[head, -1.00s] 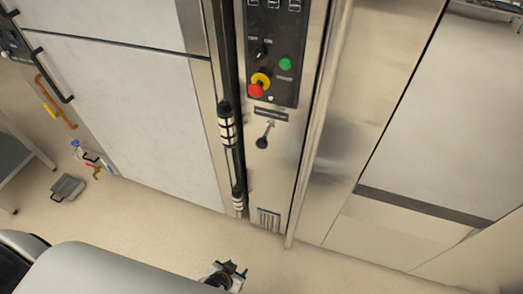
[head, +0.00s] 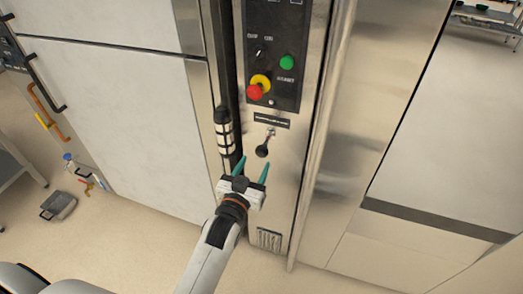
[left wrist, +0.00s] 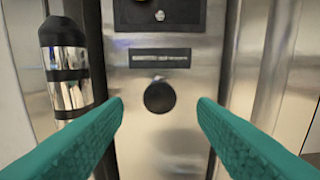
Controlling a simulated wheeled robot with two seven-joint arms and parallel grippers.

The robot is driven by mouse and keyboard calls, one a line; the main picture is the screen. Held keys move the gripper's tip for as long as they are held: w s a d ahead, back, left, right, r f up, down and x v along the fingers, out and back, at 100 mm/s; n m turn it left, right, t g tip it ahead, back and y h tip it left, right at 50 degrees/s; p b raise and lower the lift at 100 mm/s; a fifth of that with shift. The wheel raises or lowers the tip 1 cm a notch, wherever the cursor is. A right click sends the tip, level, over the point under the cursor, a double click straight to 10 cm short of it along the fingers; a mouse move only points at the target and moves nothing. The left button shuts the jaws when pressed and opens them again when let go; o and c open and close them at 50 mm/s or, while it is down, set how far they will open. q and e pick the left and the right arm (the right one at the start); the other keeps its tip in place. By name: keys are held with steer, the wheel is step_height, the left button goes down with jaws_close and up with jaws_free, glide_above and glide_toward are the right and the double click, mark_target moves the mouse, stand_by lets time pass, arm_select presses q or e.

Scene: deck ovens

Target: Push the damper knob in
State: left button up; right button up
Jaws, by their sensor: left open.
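The damper knob (head: 262,151) is a black ball on a short metal rod that sticks out of the steel panel, below a dark label strip (head: 271,121). In the left wrist view the round black knob (left wrist: 160,97) sits almost midway between the fingers, beyond their tips. My left gripper (head: 254,164) has teal fingers, is open and empty, and is just below the knob in the head view. I see no contact between the fingers and the knob. My right gripper is not in view.
Above the knob are a red and yellow emergency stop (head: 257,87) and a green start button (head: 287,62) on a black control panel. A black and chrome hinge (head: 223,130) stands close at the left. A raised steel edge (head: 317,150) runs down the right.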

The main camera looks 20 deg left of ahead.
mark_target(261, 153)
arm_select(q)
steer(key=w, duration=0.6)
steer(key=shift+w+d, duration=0.15)
steer(key=shift+w, duration=0.2)
